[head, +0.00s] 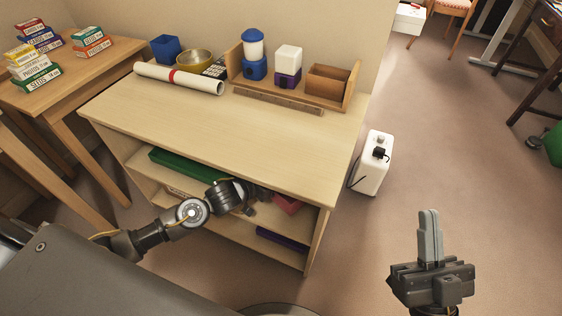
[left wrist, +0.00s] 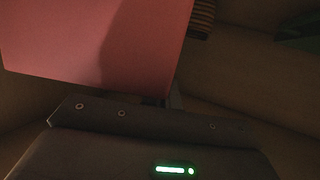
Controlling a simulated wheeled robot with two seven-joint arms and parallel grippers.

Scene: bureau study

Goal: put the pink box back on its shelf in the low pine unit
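The low pine unit (head: 225,134) stands at the centre of the head view, with open shelves at its front. My left arm reaches into its upper opening. The pink box (head: 287,204) shows there in part, just beyond my left gripper (head: 256,194), under the top board. In the left wrist view the pink box (left wrist: 95,40) is large and close, its lower edge right at the gripper (left wrist: 165,99). The fingers are mostly hidden behind it, so their grip cannot be made out. My right gripper (head: 430,236) is shut and empty, over the floor to the right.
A green box (head: 188,165) lies on the upper shelf, and a purple item (head: 283,239) lies lower down. A paper roll (head: 180,79), a bowl (head: 194,62) and a wooden rack (head: 327,82) stand on top. A white appliance (head: 372,165) stands on the floor to the right.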

